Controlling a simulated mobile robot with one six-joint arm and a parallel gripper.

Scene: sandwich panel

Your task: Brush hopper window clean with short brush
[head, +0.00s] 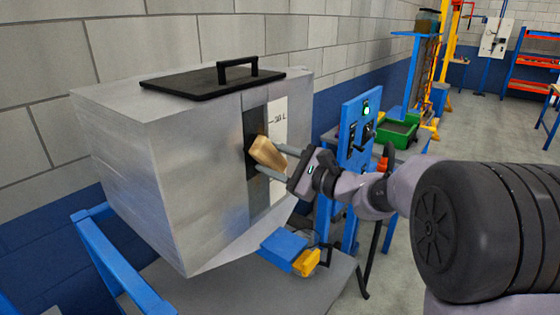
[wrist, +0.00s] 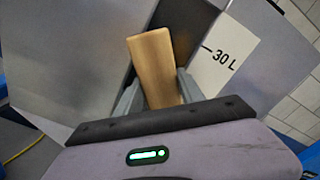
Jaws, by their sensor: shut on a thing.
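The hopper (head: 205,170) is a large grey metal box at the left of the head view. Its dark narrow window (head: 251,128) is on the face toward my arm, beside a white strip marked 30 L. The window also shows in the wrist view (wrist: 190,28). My gripper (head: 270,160) is shut on a wooden block-like handle, the short brush (head: 266,153), in front of the window. The brush also shows tilted between the fingers in the wrist view (wrist: 154,68). Its bristles are hidden, and I cannot tell whether they touch the window.
A black lid (head: 215,82) with a handle lies on the hopper. A blue control panel (head: 358,135) stands right of it, with a green tray (head: 397,134) behind. A blue and yellow unit (head: 290,252) sits below the hopper's outlet.

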